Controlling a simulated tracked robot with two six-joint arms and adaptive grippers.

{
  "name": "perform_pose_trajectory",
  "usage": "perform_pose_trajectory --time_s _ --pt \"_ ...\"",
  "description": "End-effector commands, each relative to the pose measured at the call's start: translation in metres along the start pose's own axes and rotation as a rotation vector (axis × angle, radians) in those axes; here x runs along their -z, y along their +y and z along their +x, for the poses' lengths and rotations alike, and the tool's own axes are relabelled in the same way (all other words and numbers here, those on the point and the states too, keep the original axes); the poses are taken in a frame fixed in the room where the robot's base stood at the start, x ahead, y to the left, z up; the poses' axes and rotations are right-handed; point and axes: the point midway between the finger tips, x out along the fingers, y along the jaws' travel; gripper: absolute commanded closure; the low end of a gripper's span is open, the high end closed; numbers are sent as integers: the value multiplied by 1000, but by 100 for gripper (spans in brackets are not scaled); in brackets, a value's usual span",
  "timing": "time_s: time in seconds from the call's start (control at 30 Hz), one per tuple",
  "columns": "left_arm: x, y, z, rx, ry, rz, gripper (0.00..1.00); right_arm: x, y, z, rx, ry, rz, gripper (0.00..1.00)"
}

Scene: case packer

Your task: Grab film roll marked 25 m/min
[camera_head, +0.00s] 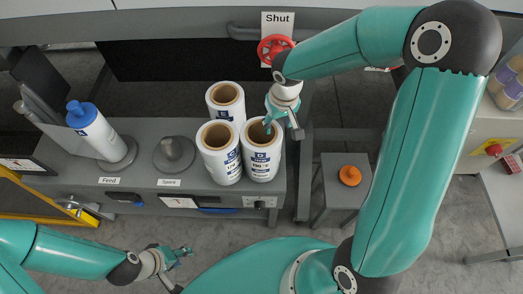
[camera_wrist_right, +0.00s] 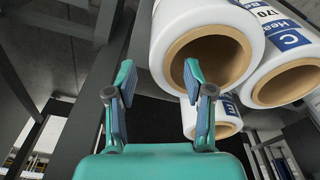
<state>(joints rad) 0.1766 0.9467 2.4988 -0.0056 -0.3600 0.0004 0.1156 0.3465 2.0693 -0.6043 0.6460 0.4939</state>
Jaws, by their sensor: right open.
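Three white film rolls with brown cores stand upright together: a front right roll (camera_head: 262,163), a front left roll (camera_head: 222,165) and a back roll (camera_head: 225,100). The front right print looks like "190 °C" and the front left like "170"; I cannot read "25 m/min" on any. My right gripper (camera_head: 282,126) is open and empty at the top of the front right roll. In the right wrist view my right gripper (camera_wrist_right: 160,92) has one finger in front of the nearest roll's core (camera_wrist_right: 208,55); contact is unclear. My left gripper (camera_head: 180,256) is low at the left, fingers apparently apart.
The rolls stand on a grey bench (camera_head: 150,190) with "Feed" and "Spare" labels. A blue-capped white roll or bottle (camera_head: 98,130) leans at the left beside a grey spindle (camera_head: 175,153). A red valve wheel (camera_head: 274,48) is behind my right gripper. An orange knob (camera_head: 349,175) sits on a stand at right.

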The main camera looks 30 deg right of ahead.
Motion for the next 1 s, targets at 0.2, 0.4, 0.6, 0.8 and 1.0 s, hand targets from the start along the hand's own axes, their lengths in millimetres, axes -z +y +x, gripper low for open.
perform_pose_trajectory --time_s 0.2,0.4,0.6,0.8,1.0 --pt "0 1 -4 0 0 0 60 -2 0 16 0 -5 0 47" --pt "0 2 -6 0 0 0 60 -2 0 45 0 -4 0 47" --pt "0 2 -6 0 0 0 60 -2 -1 54 2 0 0 47" --pt "0 2 -6 0 0 0 60 -1 -1 54 1 1 0 56" --pt "0 2 -6 0 0 0 60 -1 -1 54 1 0 -1 89"
